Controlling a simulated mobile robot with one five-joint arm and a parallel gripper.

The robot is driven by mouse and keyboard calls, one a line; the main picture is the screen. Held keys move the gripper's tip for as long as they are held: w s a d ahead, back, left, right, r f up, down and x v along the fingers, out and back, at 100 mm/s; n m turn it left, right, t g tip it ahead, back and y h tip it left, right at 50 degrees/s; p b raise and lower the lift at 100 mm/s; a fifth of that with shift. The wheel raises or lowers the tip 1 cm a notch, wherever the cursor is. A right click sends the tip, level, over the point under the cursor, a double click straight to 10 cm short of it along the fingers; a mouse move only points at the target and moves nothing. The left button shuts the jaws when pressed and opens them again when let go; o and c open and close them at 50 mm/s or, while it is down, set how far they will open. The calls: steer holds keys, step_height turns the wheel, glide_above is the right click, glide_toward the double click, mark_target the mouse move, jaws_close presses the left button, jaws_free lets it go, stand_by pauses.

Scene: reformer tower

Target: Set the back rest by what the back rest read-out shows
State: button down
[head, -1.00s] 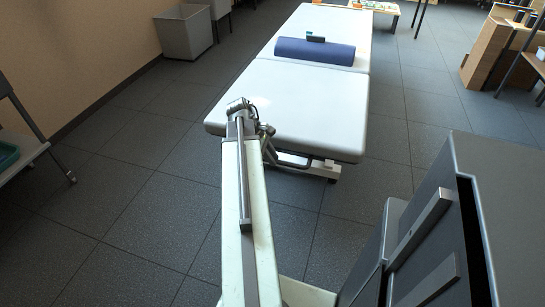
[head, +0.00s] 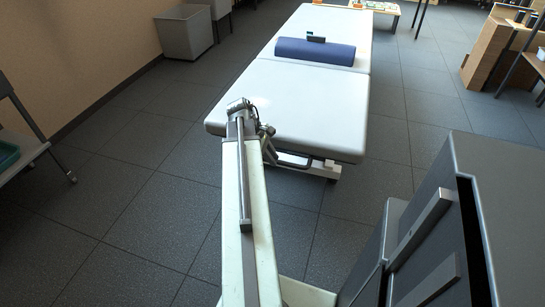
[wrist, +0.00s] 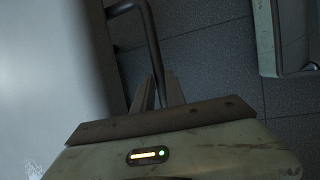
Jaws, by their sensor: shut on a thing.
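A long white padded couch (head: 310,105) stands ahead in the head view, its near section flat or nearly so. A small dark device (head: 316,38) stands by the blue bolster on it; no reading can be made out, and I cannot tell whether it is the back rest read-out. In the wrist view a dark bent bar (wrist: 151,40) runs beside the pale couch edge down to my gripper (wrist: 163,90). My gripper's two fingers are shut on this bar.
A blue bolster (head: 315,53) lies across the couch. A dark grey cabinet (head: 500,200) with metal handles stands close at right. A grey bin (head: 184,33) is at the back left, and a trolley (head: 22,150) at the left edge. The floor left of the couch is clear.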

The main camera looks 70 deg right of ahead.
steer(key=shift+r, duration=0.1)
step_height(320, 180, up, 17)
steer(key=d+p, duration=0.1)
steer(key=p, duration=1.5)
steer(key=shift+d+p, duration=0.15)
steer(key=shift+p, duration=0.2)
steer(key=shift+f, duration=0.2)
steer(key=c, duration=1.4)
jaws_free()
steer(key=shift+d+f, duration=0.1)
steer(key=shift+f, duration=0.05)
steer(key=shift+o, duration=0.2)
steer(key=p+v, duration=0.7)
steer(key=v, duration=0.1)
steer(key=shift+s, duration=0.1)
